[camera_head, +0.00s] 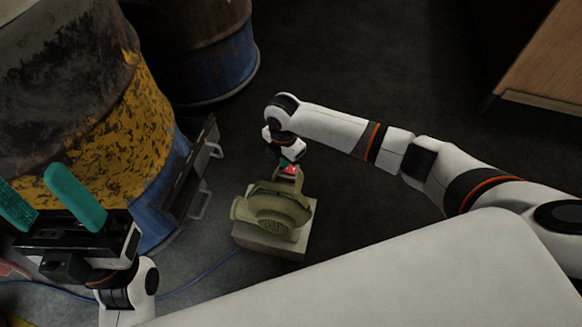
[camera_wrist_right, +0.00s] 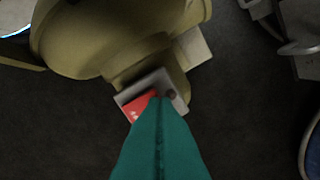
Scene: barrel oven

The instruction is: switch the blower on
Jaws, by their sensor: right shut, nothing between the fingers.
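The blower (camera_head: 272,212) is an olive-yellow round housing on a pale block. It also fills the upper part of the right wrist view (camera_wrist_right: 95,40). A small grey switch box with a red rocker (camera_wrist_right: 138,108) sits on its side. The red also shows in the head view (camera_head: 290,170). My right gripper (camera_wrist_right: 158,98) is shut and empty, its teal fingertips over the switch box beside the red part. They hide some of the box, and I cannot tell whether they touch it. My left gripper (camera_head: 30,178) is open and empty at the lower left, away from the blower.
A rusty yellow-and-blue barrel (camera_head: 110,120) stands at the left, with a dark metal door with handles (camera_head: 190,170) beside it. Another blue barrel (camera_head: 205,55) stands behind. A blue cable (camera_head: 205,280) runs along the floor. A wooden piece (camera_head: 545,70) is at the upper right.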

